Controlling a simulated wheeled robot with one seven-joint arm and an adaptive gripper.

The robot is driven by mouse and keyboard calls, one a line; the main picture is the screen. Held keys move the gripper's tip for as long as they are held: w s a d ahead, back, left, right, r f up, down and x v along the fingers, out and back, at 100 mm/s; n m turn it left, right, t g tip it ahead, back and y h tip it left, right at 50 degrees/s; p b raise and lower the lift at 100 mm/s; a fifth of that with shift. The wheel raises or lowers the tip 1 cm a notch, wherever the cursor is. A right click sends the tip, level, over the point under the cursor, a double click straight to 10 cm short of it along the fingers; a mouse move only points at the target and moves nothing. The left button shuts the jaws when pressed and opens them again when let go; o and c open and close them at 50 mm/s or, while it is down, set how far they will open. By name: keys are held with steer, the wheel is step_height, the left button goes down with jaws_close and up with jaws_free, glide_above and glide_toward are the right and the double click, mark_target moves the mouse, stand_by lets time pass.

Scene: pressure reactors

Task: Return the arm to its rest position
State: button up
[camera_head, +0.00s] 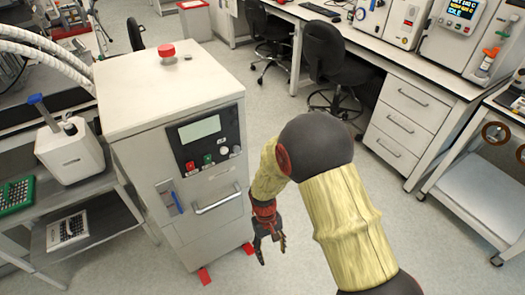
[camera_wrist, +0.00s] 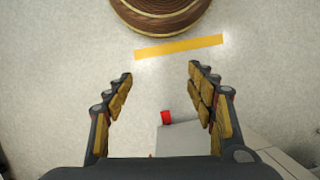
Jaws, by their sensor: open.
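My gripper (camera_head: 270,246) hangs low at the end of my bent arm, to the right of a white reactor cabinet in the head view. Its fingers point down toward the floor. In the wrist view my gripper (camera_wrist: 160,80) has its two fingers spread wide apart, with nothing between them but floor. My arm, in a pale yellow sleeve with a dark elbow, fills the middle right of the head view.
The white cabinet (camera_head: 165,88) with a red knob (camera_head: 166,50) on top stands close left of my arm. A bench with drawers (camera_head: 408,118) and dark chairs (camera_head: 325,55) stand behind. A cart (camera_head: 472,185) is at right. Floor (camera_head: 285,105) is open between.

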steer(key=s+d+r+m+t+p, duration=0.1)
steer(key=s+d+r+t, duration=0.2)
steer(key=r, duration=1.2)
steer(key=s+d+r+m+t+y+p, duration=0.1)
steer(key=d+r, duration=0.6)
steer(key=r, duration=0.8)
steer(key=s+d+r+m+t+p, duration=0.2)
steer(key=s+d+r+t, duration=0.3)
steer(key=r, duration=1)
steer(key=shift+s+d+r+m+p, duration=0.2)
steer(key=shift+s+d+m+p, duration=0.25)
steer(key=shift+s, duration=0.65)
steer(key=shift+w, duration=0.1)
steer(key=shift+c, duration=0.7)
